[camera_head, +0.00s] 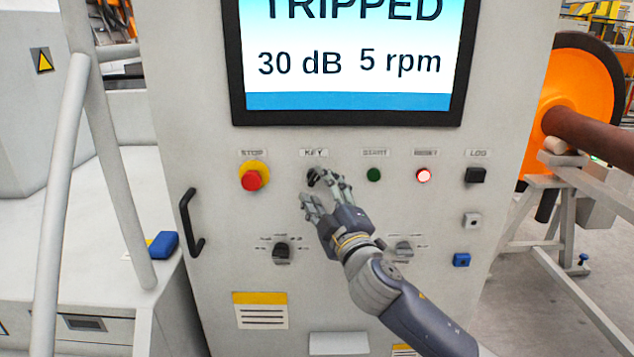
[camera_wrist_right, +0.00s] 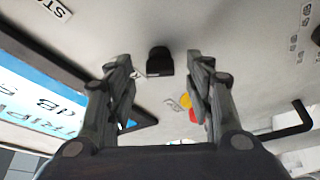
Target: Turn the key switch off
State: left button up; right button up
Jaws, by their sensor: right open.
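The key switch (camera_head: 312,177) is a small black switch below the KEY label (camera_head: 314,153) on the grey panel. In the head view, a finger of my right gripper (camera_head: 321,192) partly covers it. The right gripper is open, its fingers pointing at the panel. In the right wrist view, the black key switch (camera_wrist_right: 160,60) shows between the two spread fingertips (camera_wrist_right: 159,68), and no grip on it is seen. I cannot tell which way the key is turned or how far it is from the fingertips. My left gripper is not in view.
Selector knobs (camera_head: 282,251) sit below. A screen (camera_head: 350,60) reads TRIPPED. A black handle (camera_head: 190,222) projects at the panel's left.

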aim_at(316, 177)
jog(key=shift+x, duration=1.3)
jog(key=c, duration=1.1)
jog(key=shift+o, duration=0.2)
jog(key=shift+r+p, duration=0.15)
jog(key=shift+p, duration=0.55)
jog(key=n+g+p, duration=0.1)
jog(key=n+p, duration=0.2)
jog(key=p, duration=0.4)
jog(key=n+g+p, duration=0.1)
jog(key=n+p, duration=0.2)
jog(key=p, duration=0.4)
jog(key=r+n+g+h+p, duration=0.1)
jog(key=n+p, duration=0.3)
jog(key=p, duration=0.3)
jog(key=shift+g+p, duration=0.3)
jog(key=shift+g, duration=0.1)
jog(key=shift+f+n+h+p, duration=0.3)
jog(key=shift+n+p, duration=0.3)
jog(key=shift+p, duration=0.4)
jog(key=o, duration=1.1)
jog(key=shift+c, duration=0.2)
